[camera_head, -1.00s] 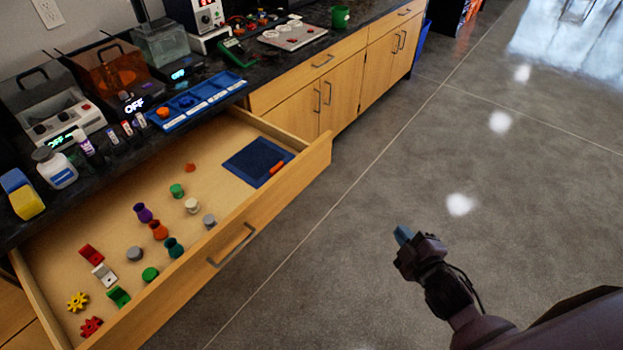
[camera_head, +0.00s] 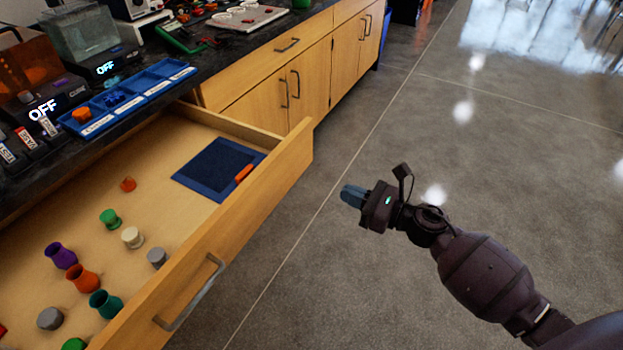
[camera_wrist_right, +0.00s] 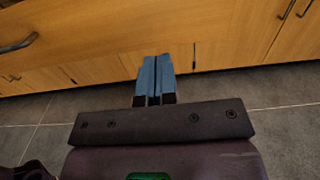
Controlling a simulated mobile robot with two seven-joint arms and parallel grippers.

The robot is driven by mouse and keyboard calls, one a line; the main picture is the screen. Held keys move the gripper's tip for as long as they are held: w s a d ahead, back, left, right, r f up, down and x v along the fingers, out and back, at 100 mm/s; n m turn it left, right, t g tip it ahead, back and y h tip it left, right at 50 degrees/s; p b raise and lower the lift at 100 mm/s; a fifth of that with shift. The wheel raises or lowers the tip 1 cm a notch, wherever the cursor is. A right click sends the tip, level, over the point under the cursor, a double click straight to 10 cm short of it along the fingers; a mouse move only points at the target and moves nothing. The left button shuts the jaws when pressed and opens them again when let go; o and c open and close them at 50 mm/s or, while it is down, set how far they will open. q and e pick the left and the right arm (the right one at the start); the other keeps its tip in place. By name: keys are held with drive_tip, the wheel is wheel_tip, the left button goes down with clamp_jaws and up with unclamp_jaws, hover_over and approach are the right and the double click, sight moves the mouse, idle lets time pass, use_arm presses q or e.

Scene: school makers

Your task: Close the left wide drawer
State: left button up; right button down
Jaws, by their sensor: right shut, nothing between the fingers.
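The wide wooden drawer (camera_head: 238,222) stands pulled far open below the black counter at the left in the head view. Its grey bar handle (camera_head: 190,293) is on the front panel. Small coloured pots and a blue tray (camera_head: 190,180) lie inside it. My right gripper (camera_head: 346,194) is shut and empty, out over the floor to the right of the drawer front, apart from it. In the right wrist view the blue fingers (camera_wrist_right: 156,78) are together, with a wooden front and a bar handle (camera_wrist_right: 18,45) beyond. My left gripper is not in view.
The black counter (camera_head: 150,99) carries a blue sorting tray (camera_head: 125,92) and several machines. Closed wooden cabinet doors (camera_head: 310,82) continue along the counter beyond the drawer. The grey floor (camera_head: 480,170) to the right is clear.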

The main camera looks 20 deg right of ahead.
sight(287, 168)
drive_tip(key=x, duration=1.3)
drive_tip(key=shift+w+a+b, duration=0.25)
drive_tip(key=shift+b, duration=0.05)
drive_tip(key=shift+w+r, duration=0.1)
